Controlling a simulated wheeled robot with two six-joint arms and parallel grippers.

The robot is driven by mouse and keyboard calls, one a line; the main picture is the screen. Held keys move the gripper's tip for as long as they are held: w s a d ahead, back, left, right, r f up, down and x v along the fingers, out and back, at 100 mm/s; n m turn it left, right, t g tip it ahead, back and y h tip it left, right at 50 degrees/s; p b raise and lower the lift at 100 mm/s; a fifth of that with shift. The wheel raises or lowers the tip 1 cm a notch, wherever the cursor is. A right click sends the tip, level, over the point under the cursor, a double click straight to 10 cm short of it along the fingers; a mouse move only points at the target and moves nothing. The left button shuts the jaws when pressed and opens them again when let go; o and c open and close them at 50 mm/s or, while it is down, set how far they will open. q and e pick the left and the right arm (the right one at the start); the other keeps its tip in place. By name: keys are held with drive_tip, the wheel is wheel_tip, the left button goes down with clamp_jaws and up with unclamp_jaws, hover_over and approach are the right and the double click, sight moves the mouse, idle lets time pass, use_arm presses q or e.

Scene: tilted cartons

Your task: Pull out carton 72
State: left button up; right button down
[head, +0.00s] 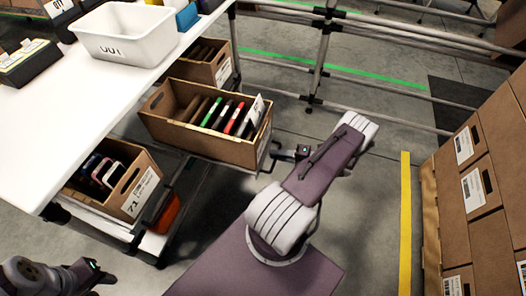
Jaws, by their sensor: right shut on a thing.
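A brown open carton (185,133), at the middle left of the head view, sticks out from the shelf under the white table. It holds several upright items, some green and red. Its front faces right and its label is seen too edge-on to read, so I cannot confirm it is carton 72. My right gripper (277,154) is shut at this front face, near its right end. My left gripper (93,272) is at the lower left, apart from the cartons; its finger gap is unclear.
Carton 71 (130,204) stands nearer, tilted on its shelf. Another carton (222,72) stands behind. A white bin (125,40) sits on the white table (60,120). Stacked cartons (480,170) line the right side. Metal rails (390,120) cross behind. Grey floor (375,200) is clear between.

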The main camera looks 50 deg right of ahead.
drive_tip(key=shift+f+v, duration=0.25)
drive_tip(key=shift+v, duration=1)
drive_tip(key=c, duration=1.5)
unclamp_jaws()
drive_tip(key=p+v, duration=0.1)
drive_tip(key=v, duration=0.8)
drive_tip(key=shift+p, duration=0.35)
